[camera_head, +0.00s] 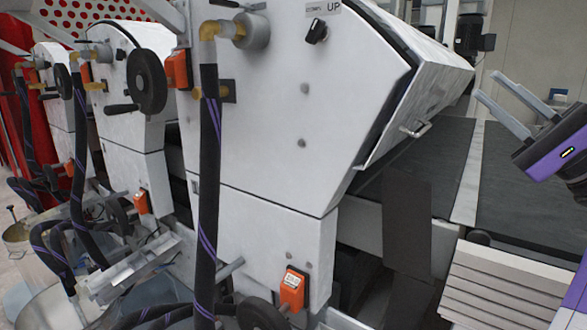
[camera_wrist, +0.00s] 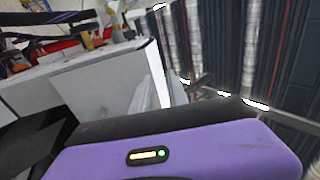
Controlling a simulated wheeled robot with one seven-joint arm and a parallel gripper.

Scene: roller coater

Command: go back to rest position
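My gripper (camera_head: 487,85) is at the right edge of the head view, raised above the dark belt. Its two grey fingers point up and to the left, apart, with nothing between them.
A black hose (camera_head: 209,170) hangs down the machine's front. Orange switch boxes (camera_head: 291,289) and a black handwheel (camera_head: 146,82) stick out from the panels. The dark conveyor belt (camera_head: 530,185) lies below my gripper. Metal pots (camera_head: 20,240) stand at the lower left.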

